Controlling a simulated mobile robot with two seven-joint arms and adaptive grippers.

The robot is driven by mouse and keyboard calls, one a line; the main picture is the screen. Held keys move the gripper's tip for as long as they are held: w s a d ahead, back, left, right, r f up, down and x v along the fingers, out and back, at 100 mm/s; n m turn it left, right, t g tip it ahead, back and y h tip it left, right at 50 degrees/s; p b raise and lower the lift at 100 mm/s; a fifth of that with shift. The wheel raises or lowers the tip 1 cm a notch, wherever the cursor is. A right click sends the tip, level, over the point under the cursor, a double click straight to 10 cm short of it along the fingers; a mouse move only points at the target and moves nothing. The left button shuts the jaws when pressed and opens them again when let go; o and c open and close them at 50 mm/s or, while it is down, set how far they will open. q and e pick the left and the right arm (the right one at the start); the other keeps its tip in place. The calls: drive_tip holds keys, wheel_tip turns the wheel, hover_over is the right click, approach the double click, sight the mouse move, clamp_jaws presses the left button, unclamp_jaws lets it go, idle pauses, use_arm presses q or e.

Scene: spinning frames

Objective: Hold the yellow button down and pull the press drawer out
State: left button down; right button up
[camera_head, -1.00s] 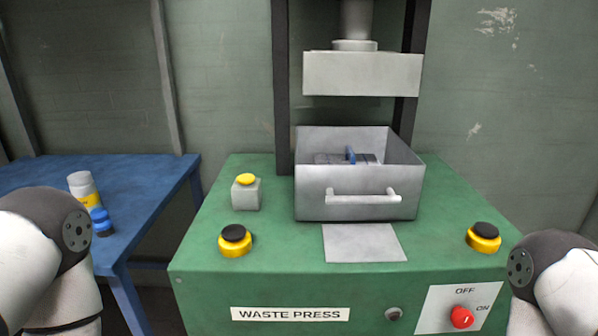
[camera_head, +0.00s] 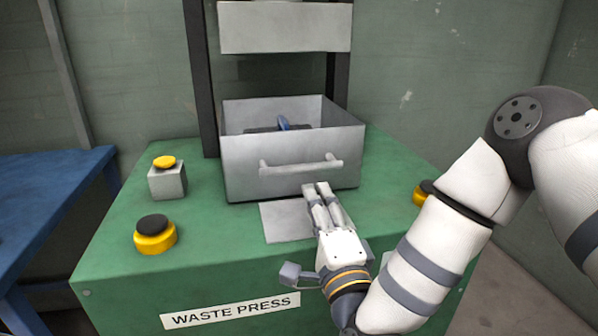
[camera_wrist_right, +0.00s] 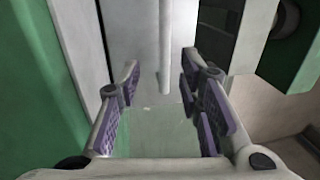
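The press drawer (camera_head: 240,180) is an open grey metal box on the green press, with a bar handle (camera_head: 300,165) across its front. The yellow button (camera_head: 165,161) sits on a small grey block left of the drawer, with nothing touching it. My right gripper (camera_head: 318,188) is in front of the drawer, with its fingertips just below the handle's right part. In the right wrist view its purple-padded fingers (camera_wrist_right: 160,80) are apart, and the handle bar (camera_wrist_right: 165,45) lies ahead between them, seemingly not gripped. My left gripper is out of view.
A blue piece (camera_head: 283,123) lies among dark items inside the drawer. The press head (camera_head: 285,28) hangs above it. Yellow buttons with black caps stand at front left (camera_head: 155,236) and at right (camera_head: 420,193). A blue table (camera_head: 45,190) stands at left.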

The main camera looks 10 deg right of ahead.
sight(304, 171)
drive_tip(key=w, duration=0.3)
drive_tip(key=w+r, duration=0.1)
drive_tip(key=w, duration=0.2)
drive_tip(key=w+r, duration=0.1)
drive_tip(key=w, duration=0.3)
drive_tip(key=shift+r, duration=0.25)
drive_tip(key=shift+c, duration=0.5)
clamp_jaws()
